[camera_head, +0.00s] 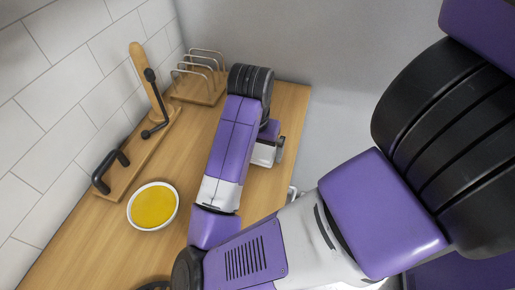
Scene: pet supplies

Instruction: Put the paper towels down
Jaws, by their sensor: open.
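I see no paper towels in the head view. My arm crosses the picture and bends back over the wooden counter (92,238). My gripper (272,152) shows only in part beyond the forearm, over the right part of the counter. It is open, and I see nothing held in it. Its fingertips are mostly hidden, and so is the counter under the arm.
A white bowl with yellow contents (153,205) stands left of my forearm. Along the tiled wall are a wooden stand with black handles (157,105) and a wooden rack with metal loops (200,85). The counter's right edge (300,115) lies just beyond my gripper.

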